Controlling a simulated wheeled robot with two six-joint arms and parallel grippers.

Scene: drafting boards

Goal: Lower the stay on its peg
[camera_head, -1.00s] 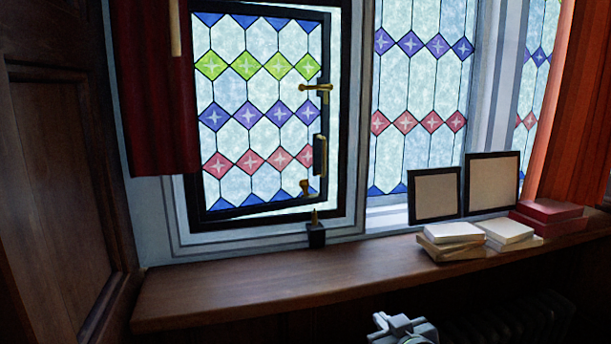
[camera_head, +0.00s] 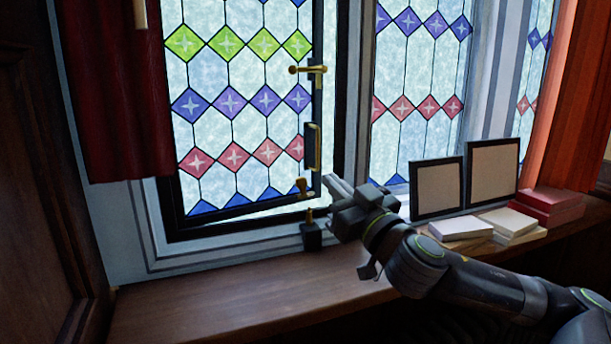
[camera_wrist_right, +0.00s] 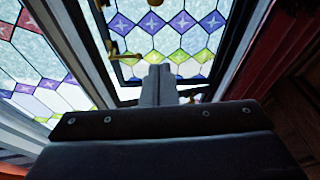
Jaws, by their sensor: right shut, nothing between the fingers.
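The leaded casement window (camera_head: 172,212) stands slightly open in its dark frame. A brass fitting, seemingly part of the stay (camera_head: 302,187), sits at the casement's lower right corner; I cannot make out its full bar. Below it, a brass peg (camera_head: 310,214) stands upright on a dark block (camera_head: 311,237) on the sill. My right gripper (camera_head: 332,183) is shut and empty, just right of the brass fitting and above the peg's height. In the right wrist view its closed fingers (camera_wrist_right: 159,75) point at the window. My left gripper is not in view.
A brass window handle (camera_head: 309,70) and a dark upright plate with a brass pull (camera_head: 314,147) are above. Two framed panels (camera_head: 436,187) and stacked books (camera_head: 460,227) stand right, behind my forearm. The wooden sill (camera_head: 220,306) is clear at left.

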